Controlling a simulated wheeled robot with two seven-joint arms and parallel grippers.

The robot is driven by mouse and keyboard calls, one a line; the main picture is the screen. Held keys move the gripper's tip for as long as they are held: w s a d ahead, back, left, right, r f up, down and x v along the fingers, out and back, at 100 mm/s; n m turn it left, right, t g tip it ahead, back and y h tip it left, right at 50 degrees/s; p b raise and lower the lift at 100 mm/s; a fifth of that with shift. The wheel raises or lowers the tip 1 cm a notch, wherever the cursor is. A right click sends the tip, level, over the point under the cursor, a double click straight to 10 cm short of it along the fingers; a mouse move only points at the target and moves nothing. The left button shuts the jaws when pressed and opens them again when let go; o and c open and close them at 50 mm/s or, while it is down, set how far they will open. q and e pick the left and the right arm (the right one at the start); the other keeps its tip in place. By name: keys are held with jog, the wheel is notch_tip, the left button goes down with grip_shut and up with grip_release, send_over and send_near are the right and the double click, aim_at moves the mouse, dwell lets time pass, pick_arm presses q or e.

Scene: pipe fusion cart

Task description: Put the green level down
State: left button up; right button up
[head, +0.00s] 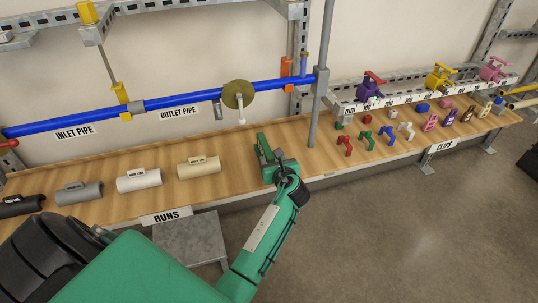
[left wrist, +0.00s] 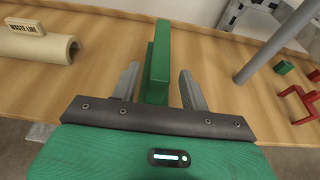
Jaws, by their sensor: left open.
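The green level (head: 263,148) is a long green bar at the wooden bench, right of the cream run. In the left wrist view the green level (left wrist: 158,60) lies between the two grey fingers of my left gripper (left wrist: 159,82). The fingers are spread, with a gap to the bar on the right and a narrower one on the left. In the head view my left gripper (head: 270,162) is over the front part of the bench and hides part of the level. The level seems to rest on the bench, but its underside is hidden. My right gripper does not show.
The bench (head: 235,176) carries several pipe runs on the left, including a cream one (head: 198,168), and coloured clips (head: 366,139) on the right. A grey upright post (head: 319,105) stands close right of the level. A blue pipe (head: 190,99) runs behind.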

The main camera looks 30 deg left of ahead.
pick_arm(q)
jog(key=shift+v, duration=3.4)
jog(key=s+d+f+n+g+h, duration=0.1)
jog(key=s+d+f+n+h, duration=0.2)
jog(key=f, duration=0.8)
jog(key=s+d+f+n+g+h, duration=0.15)
jog(key=s+f, duration=0.35)
jog(key=f, duration=0.7)
jog(key=s+d+f+n+h, duration=0.25)
jog(key=s+f+n, duration=0.2)
jog(key=f, duration=0.65)
jog(key=s+f+n+g+h, duration=0.3)
jog(key=s+f+n, duration=0.4)
jog(key=s+f, duration=0.75)
jog(key=s+a+f+n+g+p, duration=0.1)
jog(key=s+n, duration=0.3)
jog(key=s, duration=0.8)
jog(key=s+a+f+n+g+h+p, duration=0.1)
jog(key=s+f+n+g+p, duration=0.1)
jog(key=s, duration=1.1)
jog(key=shift+s+f+n+p, duration=0.2)
jog(key=shift+f+n+p, duration=0.15)
jog(key=shift+n+p, duration=0.55)
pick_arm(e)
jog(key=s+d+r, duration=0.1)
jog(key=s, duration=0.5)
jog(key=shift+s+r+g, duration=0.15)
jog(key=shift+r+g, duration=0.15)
